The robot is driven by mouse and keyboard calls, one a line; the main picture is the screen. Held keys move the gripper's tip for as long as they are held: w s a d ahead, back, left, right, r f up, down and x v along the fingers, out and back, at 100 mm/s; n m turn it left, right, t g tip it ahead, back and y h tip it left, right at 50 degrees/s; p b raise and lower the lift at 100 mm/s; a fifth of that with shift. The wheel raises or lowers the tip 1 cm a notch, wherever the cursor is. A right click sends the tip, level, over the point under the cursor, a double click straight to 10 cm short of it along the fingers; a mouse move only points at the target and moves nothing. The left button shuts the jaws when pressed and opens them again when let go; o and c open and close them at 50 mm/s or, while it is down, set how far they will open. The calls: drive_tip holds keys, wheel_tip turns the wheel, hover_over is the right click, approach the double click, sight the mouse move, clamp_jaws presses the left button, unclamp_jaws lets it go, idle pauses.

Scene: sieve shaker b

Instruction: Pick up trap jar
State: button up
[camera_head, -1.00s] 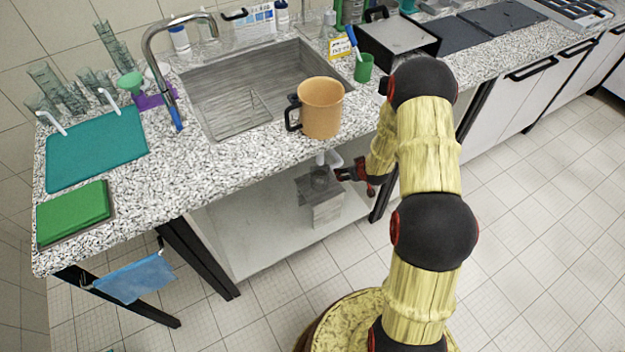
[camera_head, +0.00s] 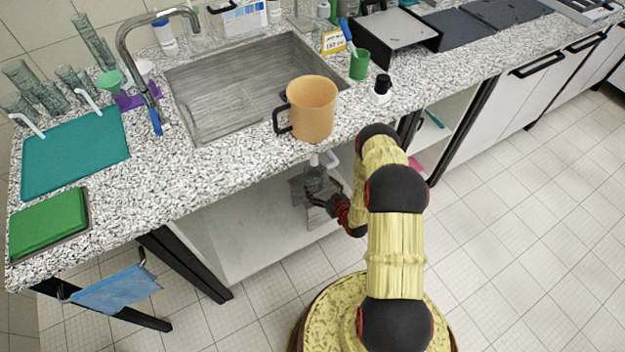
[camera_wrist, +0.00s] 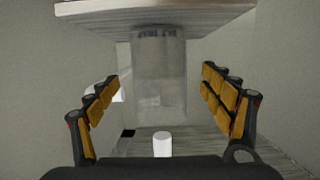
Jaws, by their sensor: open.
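The trap jar (camera_head: 314,178) is a grey see-through jar under the sink, below a white pipe (camera_head: 323,159). In the wrist view the clear, upright-sided jar (camera_wrist: 158,75) is in the middle, between the two rows of orange-padded fingers. My gripper (camera_head: 322,201) is under the counter at the jar, from its right and front side. In the wrist view my gripper (camera_wrist: 163,98) is open, with a gap on both sides of the jar. The jar's lower part is partly hidden by the gripper in the head view.
A grey grained block (camera_wrist: 155,14) touches or nearly touches the jar's end at the top of the wrist view. A white cylinder (camera_wrist: 162,144) shows below. An orange mug (camera_head: 312,108) stands on the counter edge above. The cabinet floor (camera_head: 255,240) is clear.

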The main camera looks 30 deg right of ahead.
drive_tip(key=b+x, duration=0.1)
drive_tip(key=x, duration=0.1)
drive_tip(key=b+x, duration=0.1)
drive_tip(key=x, duration=0.1)
drive_tip(key=b+x, duration=0.1)
drive_tip(key=shift+w+f, duration=0.3)
drive_tip(key=shift+f, duration=0.1)
drive_tip(key=shift+d+r, duration=0.1)
drive_tip(key=shift+c, duration=1.2)
drive_tip(key=c, duration=1.4)
